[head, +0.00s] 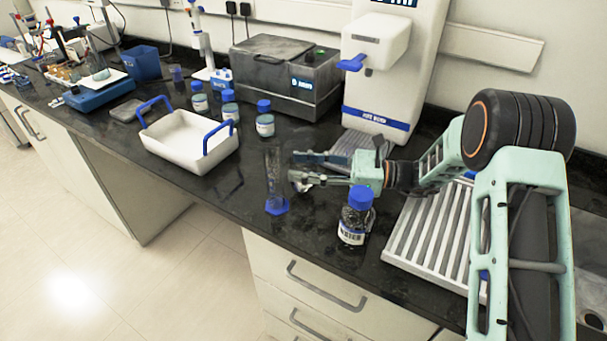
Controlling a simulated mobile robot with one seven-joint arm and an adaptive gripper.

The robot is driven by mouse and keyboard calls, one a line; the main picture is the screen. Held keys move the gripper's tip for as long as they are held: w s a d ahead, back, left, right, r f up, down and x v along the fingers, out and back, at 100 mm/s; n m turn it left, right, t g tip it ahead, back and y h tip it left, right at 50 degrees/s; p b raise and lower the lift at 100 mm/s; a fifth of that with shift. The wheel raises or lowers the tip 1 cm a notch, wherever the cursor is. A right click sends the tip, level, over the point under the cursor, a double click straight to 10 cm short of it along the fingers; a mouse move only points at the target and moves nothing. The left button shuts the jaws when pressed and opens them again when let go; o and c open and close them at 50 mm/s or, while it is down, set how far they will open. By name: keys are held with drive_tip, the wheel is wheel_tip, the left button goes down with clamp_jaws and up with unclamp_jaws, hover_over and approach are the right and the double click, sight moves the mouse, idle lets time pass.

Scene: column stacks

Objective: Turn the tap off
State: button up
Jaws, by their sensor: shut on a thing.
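The tap is a blue lever (352,63) under the white spout head of the tall white dispenser (378,85) at the back. No stream of water can be made out below it. My gripper (295,170) is well below and in front of the tap, apart from it, low over the dark counter. It is shut on a clear measuring cylinder (275,170) with a blue foot, which stands about upright. The exact contact of the fingertips with the clear wall is hard to see.
A blue-capped bottle (354,215) stands just right of the cylinder, near the counter's front edge. A ribbed drain rack (425,235) lies under my arm. A white tray with blue handles (188,140), several blue-capped bottles (265,122) and a grey machine (288,80) stand to the left.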

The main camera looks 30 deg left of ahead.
drive_tip(key=shift+f, duration=1.15)
drive_tip(key=shift+f, duration=0.25)
drive_tip(key=o, duration=1.2)
drive_tip(key=shift+c, duration=0.2)
drive_tip(key=shift+r, duration=0.15)
